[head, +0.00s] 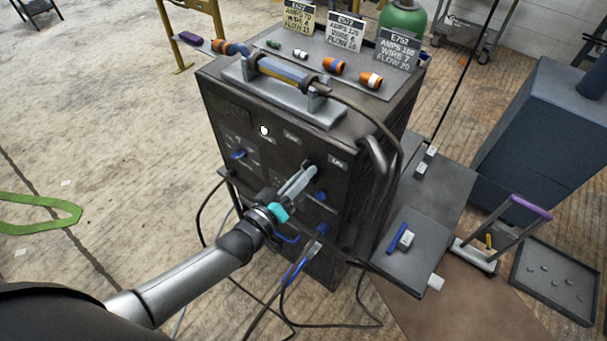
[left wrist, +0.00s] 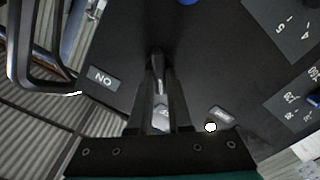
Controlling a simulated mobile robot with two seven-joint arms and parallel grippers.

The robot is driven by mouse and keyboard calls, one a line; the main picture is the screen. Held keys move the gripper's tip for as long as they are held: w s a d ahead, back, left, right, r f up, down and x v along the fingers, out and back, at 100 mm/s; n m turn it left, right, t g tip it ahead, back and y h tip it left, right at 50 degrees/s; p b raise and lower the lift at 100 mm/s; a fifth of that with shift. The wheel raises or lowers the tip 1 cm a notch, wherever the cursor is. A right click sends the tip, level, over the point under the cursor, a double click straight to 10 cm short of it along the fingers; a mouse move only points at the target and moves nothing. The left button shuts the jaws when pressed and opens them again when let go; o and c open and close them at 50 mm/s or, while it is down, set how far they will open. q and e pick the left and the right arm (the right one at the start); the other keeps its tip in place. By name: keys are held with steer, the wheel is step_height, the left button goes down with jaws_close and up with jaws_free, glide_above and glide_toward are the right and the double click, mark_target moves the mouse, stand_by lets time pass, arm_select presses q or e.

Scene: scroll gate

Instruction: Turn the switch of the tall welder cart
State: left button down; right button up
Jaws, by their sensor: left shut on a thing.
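The tall welder cart (head: 240,135) is a black cabinet standing in the middle of the head view. Its front panel has blue knobs, small labels, a lit white lamp (head: 264,130) and an ON label (head: 338,163). My left gripper (head: 309,172) reaches the upper right of this panel, just left of the ON label. In the left wrist view, the left gripper (left wrist: 158,72) is shut on a small dark switch, mostly hidden between the fingers. The ON label (left wrist: 103,78) appears upside down there, beside the fingers, and the lamp (left wrist: 210,127) glows on the other side. My right gripper is not in view.
A torch (head: 285,72) lies on the cart's top, with orange-banded parts and cards (head: 346,31) behind. A dark handle (head: 374,165) and cable flank the panel's right. A grey side shelf (head: 405,255) and blue cabinet (head: 535,130) stand right. Floor at left is mostly clear.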

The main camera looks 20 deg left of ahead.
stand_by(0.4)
arm_select(q)
steer(key=c, duration=0.8)
jaws_free()
steer(key=shift+c, duration=0.2)
steer(key=p+v, duration=0.1)
steer(key=v, duration=1.4)
steer(key=shift+s, duration=0.15)
